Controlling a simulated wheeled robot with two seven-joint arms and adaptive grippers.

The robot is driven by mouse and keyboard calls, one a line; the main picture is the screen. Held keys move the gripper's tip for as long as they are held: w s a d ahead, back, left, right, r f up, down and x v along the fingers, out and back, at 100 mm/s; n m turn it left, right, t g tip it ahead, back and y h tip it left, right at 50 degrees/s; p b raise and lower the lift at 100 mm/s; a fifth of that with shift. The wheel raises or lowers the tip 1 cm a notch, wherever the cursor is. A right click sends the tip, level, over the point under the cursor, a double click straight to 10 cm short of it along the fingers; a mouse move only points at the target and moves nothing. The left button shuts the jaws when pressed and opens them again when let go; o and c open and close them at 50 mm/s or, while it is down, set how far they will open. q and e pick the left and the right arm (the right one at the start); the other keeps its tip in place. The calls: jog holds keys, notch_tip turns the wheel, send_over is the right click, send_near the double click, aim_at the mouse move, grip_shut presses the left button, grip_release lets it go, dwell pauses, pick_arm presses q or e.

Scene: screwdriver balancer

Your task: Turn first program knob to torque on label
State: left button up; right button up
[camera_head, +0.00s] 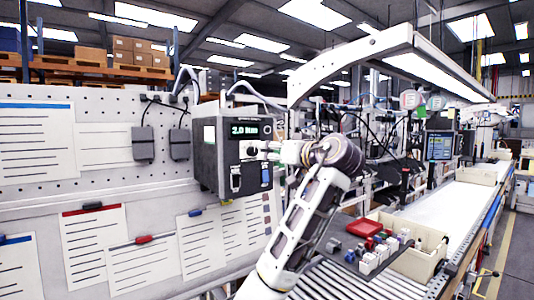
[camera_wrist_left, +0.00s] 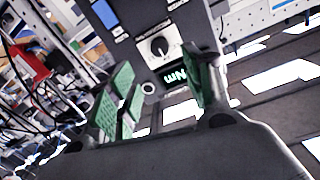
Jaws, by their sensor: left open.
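The dark controller box (camera_head: 208,165) hangs on the pegboard in the head view, with a green lit display (camera_head: 244,130) on its front. In the left wrist view a knob (camera_wrist_left: 159,46) with a dark grip on a white dial sits on the box face, and the display (camera_wrist_left: 176,76) appears turned over. My left gripper (camera_head: 252,150) is in front of the box and hides part of its face. In the wrist view its green-padded fingers (camera_wrist_left: 160,78) are apart, with the knob beyond them and nothing between them. The dial's labels are too small to read. My right gripper is not in view.
Paper sheets (camera_head: 95,245) hang on the pegboard. Two dark adapters (camera_head: 143,143) with cables are left of the box. An overhead lamp frame arches above.

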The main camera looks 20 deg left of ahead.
pick_arm(q)
jog(key=shift+v, duration=1.1)
jog(key=shift+f, duration=0.1)
